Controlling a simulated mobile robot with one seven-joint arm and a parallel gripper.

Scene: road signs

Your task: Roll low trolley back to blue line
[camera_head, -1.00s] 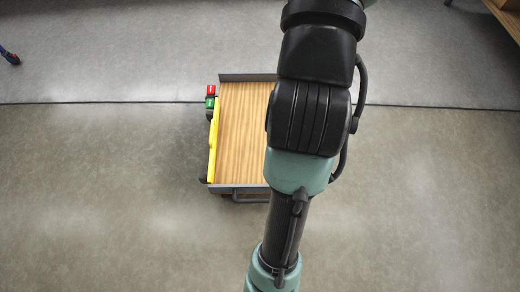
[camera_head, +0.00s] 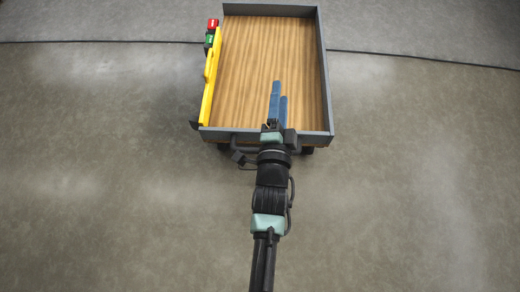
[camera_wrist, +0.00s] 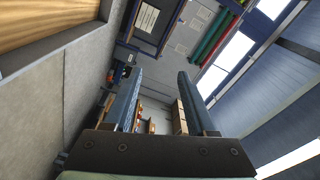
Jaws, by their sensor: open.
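The low trolley (camera_head: 245,70) has a bare wooden deck with a raised grey rim, seen from above in the head view. A dark handle bar (camera_head: 235,145) shows at its near end, partly hidden by my arm. My gripper (camera_head: 280,92) is open and empty, its blue fingers pointing away over the near part of the deck. I cannot tell how high it is or whether it touches the trolley. In the wrist view, both fingers of my gripper (camera_wrist: 160,72) stand apart with nothing between them, and the deck (camera_wrist: 60,15) shows at top left. No blue line shows.
A yellow piece (camera_head: 210,85) runs along the trolley's left side, with a red part (camera_head: 212,24) and a green part (camera_head: 209,40) at its far end. A dark floor seam (camera_head: 100,41) crosses behind. The grey floor either side is clear.

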